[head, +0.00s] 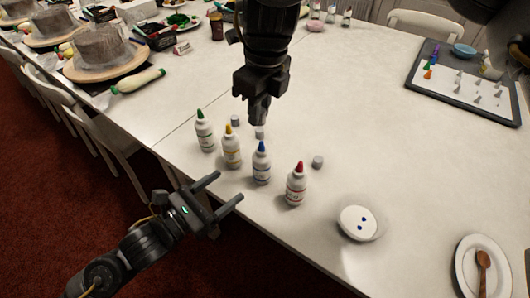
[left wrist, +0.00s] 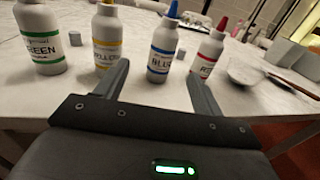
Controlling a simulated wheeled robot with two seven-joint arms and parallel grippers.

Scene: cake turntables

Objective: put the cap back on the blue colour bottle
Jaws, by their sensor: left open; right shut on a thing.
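The blue colour bottle (head: 261,168) stands upright on the table, its pointed blue nozzle bare. It also stands upright beyond my left fingers in the left wrist view (left wrist: 161,52). My left gripper (head: 229,187) is open and empty, low in front of the bottle and apart from it, its fingers pointing towards it. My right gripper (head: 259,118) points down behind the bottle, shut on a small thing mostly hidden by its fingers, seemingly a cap. Grey caps lie on the table: one left of that gripper (head: 235,121), one just below its tips (head: 259,133), one behind the red bottle (head: 317,162).
Green (head: 205,131), yellow (head: 231,147) and red (head: 296,184) bottles stand in a row with the blue one. A white dish with blue drops (head: 346,231) and a plate with a spoon (head: 467,282) are to the right. The table's middle right is clear.

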